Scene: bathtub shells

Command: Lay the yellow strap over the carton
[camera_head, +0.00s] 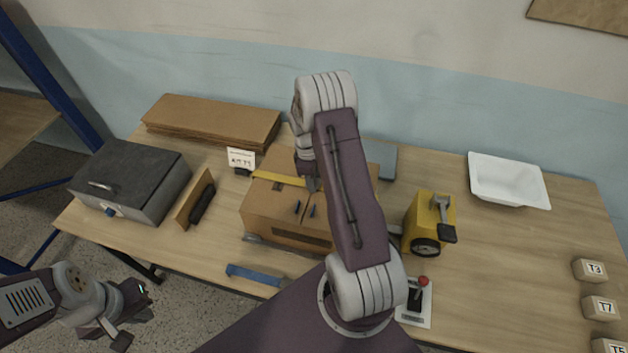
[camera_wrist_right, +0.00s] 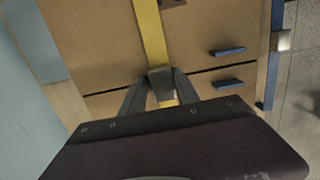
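The brown carton (camera_head: 262,213) stands mid-table in the head view, partly hidden behind my right arm. Its top also shows in the right wrist view (camera_wrist_right: 100,40). The yellow strap (camera_head: 278,179) lies across the carton's top near its back in the head view. In the right wrist view the strap (camera_wrist_right: 150,30) runs up from between the fingers of my right gripper (camera_wrist_right: 161,78), which look closed on it just over the carton top. My left gripper (camera_head: 134,317) is open and empty, off the table's front edge at lower left.
A dark grey metal box (camera_head: 140,185) and an upright brown board with a black handle (camera_head: 195,200) stand left. Cardboard sheets (camera_head: 210,120) lie behind. A blue bar (camera_head: 255,276) lies in front. A yellow tool (camera_head: 425,222), white tray (camera_head: 508,182) and labelled blocks (camera_head: 590,269) are right.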

